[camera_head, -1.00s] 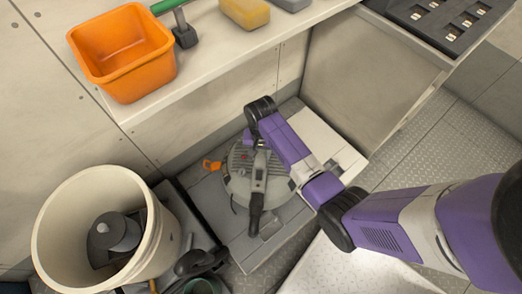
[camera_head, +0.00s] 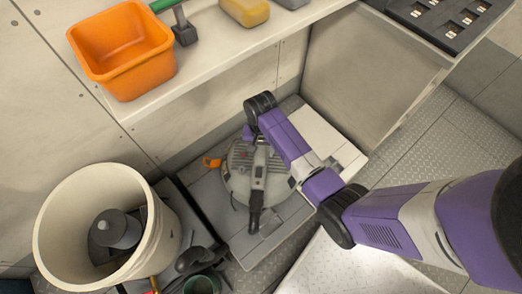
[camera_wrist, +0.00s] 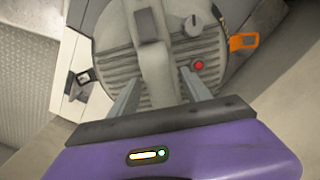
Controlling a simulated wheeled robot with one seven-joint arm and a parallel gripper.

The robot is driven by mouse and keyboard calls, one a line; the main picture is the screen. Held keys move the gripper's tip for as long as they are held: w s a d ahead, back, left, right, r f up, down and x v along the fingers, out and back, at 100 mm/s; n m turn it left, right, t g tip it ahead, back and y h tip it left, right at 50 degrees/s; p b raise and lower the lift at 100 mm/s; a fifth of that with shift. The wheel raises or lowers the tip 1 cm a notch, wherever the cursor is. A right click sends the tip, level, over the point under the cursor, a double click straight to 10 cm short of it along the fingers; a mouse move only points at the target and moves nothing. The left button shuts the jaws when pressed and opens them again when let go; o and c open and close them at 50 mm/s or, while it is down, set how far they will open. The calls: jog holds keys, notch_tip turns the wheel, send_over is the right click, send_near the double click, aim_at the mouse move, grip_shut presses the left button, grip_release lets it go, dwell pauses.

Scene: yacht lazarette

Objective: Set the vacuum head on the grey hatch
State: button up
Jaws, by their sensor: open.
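The vacuum head (camera_head: 238,187) is a round grey ribbed unit with a raised grey handle and an orange latch. In the wrist view, its ribbed top (camera_wrist: 112,62) shows a knob and a red button. It appears to rest on the grey hatch (camera_head: 265,245), a flat square panel on the floor. My gripper (camera_wrist: 160,82) is open over the vacuum head, one finger on each side of the handle's near end. Whether the fingers touch it, I cannot tell. In the head view, my arm hides part of the vacuum head and the fingers.
A cream bucket (camera_head: 60,205) holding a dark grey cylinder stands left of the hatch, with dark items beside it. A shelf (camera_head: 215,75) above carries an orange bin (camera_head: 125,50) and a yellow sponge (camera_head: 245,11). A cabinet side (camera_head: 365,85) rises behind. Patterned metal floor (camera_head: 425,140) lies right.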

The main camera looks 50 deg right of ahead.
notch_tip(320, 180, up, 11)
jog(key=p, duration=0.2)
jog(key=n+t, duration=0.2)
jog(key=t, duration=0.1)
send_over(259, 174)
jog(key=shift+h, duration=0.3)
notch_tip(259, 174, down, 5)
jog(key=shift+f, duration=0.15)
jog(key=s+a+n+t, duration=0.1)
jog(key=s+a+t, duration=0.1)
jog(key=s+a, duration=0.1)
jog(key=shift+s+n, duration=0.15)
jog(key=shift+n, duration=0.25)
jog(key=s+a+r+n+t, duration=0.1)
jog(key=s+r+n+t, duration=0.1)
jog(key=s+r, duration=0.3)
jog(key=s+a+r+n+t, duration=0.2)
jog(key=s+r, duration=0.4)
jog(key=r, duration=0.7)
jog(key=s+a+r+n+t, duration=0.2)
jog(key=s+r+t, duration=0.3)
jog(key=r, duration=0.4)
jog(key=shift+s+a+r+n+t, duration=0.15)
jog(key=shift+s+r+n+t, duration=0.1)
jog(key=shift+r+n+t, duration=0.35)
jog(key=shift+f, duration=0.2)
notch_tip(259, 174, up, 6)
jog(key=p, duration=0.6)
jog(key=shift+r+p, duration=0.15)
jog(key=shift+p, duration=0.25)
